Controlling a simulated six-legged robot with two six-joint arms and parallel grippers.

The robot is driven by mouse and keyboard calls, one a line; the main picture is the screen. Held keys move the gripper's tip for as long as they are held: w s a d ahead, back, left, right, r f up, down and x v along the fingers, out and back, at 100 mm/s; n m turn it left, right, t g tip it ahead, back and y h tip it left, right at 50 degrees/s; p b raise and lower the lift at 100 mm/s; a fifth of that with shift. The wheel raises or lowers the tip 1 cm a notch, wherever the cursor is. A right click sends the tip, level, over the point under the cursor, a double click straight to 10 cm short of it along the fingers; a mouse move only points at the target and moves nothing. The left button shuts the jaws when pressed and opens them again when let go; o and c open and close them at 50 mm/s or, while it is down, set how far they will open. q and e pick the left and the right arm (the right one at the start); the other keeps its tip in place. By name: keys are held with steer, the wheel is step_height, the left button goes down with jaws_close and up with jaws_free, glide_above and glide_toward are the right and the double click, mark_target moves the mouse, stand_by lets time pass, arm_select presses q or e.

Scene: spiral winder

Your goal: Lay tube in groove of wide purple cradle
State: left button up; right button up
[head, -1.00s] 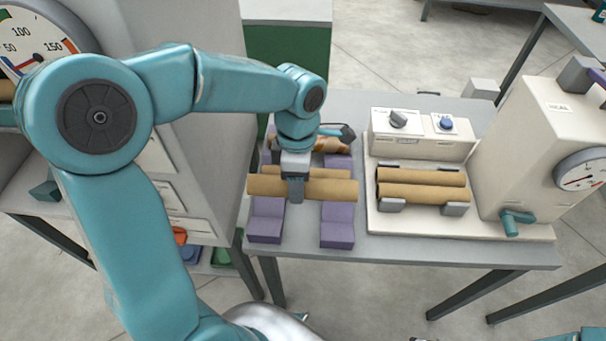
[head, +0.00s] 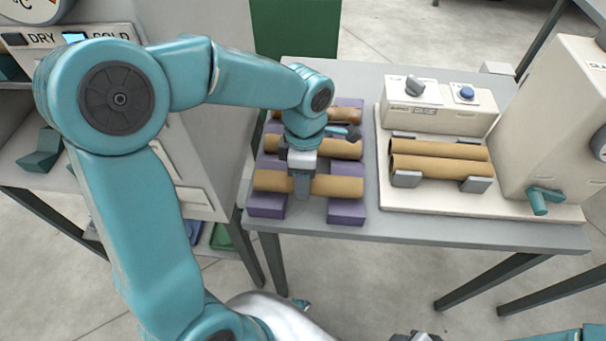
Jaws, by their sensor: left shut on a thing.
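My left gripper (head: 302,188) is shut on a brown cardboard tube (head: 337,186), gripping it from above near its middle. The tube lies level across the front end of the wide purple cradle (head: 347,215), which has two rails side by side on the grey table. The tube is at the front groove, but I cannot tell whether it touches the groove bottom. A second tube (head: 342,148) lies across the cradle behind it, and a darker brown tube (head: 347,116) lies at the back, partly hidden by my gripper and wrist.
To the right, a cream machine (head: 440,112) with a knob and blue button has two tubes (head: 438,157) on grey holders at its front. A cream housing (head: 555,120) with a teal crank stands beside it. A grey cabinet (head: 205,100) stands left of the table.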

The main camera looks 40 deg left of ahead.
arm_select(q)
steer(key=o, duration=1.1)
steer(key=r+p, duration=0.1)
steer(key=r, duration=0.4)
steer(key=w+r+p, duration=0.1)
steer(key=r, duration=0.4)
steer(key=a+r+p, duration=0.1)
steer(key=r, duration=0.5)
steer(key=shift+w+r, duration=0.1)
steer(key=shift+w, duration=0.3)
steer(key=shift+r, duration=0.1)
step_height(320, 180, up, 7)
steer(key=p, duration=0.7)
